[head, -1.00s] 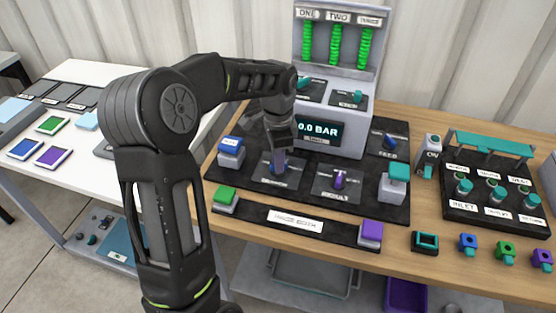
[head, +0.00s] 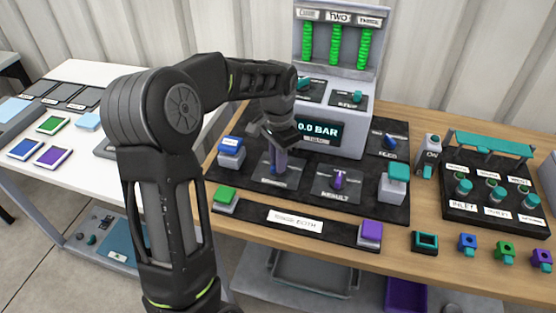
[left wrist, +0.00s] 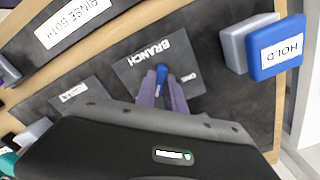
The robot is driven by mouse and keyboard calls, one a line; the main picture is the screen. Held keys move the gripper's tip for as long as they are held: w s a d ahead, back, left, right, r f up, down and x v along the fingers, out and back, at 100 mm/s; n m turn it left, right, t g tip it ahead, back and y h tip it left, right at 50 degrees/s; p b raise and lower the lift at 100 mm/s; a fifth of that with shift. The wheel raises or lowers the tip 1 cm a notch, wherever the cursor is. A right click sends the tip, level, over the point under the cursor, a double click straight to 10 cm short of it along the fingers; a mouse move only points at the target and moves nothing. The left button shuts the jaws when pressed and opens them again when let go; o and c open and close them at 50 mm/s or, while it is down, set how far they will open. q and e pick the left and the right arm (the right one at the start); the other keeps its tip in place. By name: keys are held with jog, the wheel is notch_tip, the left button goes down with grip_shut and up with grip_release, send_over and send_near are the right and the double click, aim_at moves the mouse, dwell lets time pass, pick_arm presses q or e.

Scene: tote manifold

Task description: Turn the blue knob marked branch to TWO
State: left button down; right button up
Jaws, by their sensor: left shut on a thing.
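The blue knob (left wrist: 162,74) sits on a grey plate (left wrist: 188,47) marked BRANCH in the left wrist view. My left gripper (left wrist: 161,88) reaches down over it, its two purple-grey fingers on either side of the knob and shut on it. The word ONE is readable beside the knob; I cannot see a TWO mark on the plate. In the head view my left gripper (head: 274,168) comes down on the same plate (head: 292,183), and the fingers hide most of the knob. My right gripper is not in view.
A blue HOLD button (head: 231,144) is left of the plate, and the purple RESULT knob (head: 338,180) is to its right. The grey console (head: 345,140) with a 0.0 BAR display stands behind. A green button (head: 226,195) and purple button (head: 371,231) are in front.

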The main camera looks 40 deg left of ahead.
pick_arm(q)
jog(key=n, duration=0.3)
jog(key=shift+n, duration=2.3)
jog(key=c, duration=1.4)
grip_release()
jog(key=shift+c, duration=0.2)
jog(key=shift+r, duration=3.9)
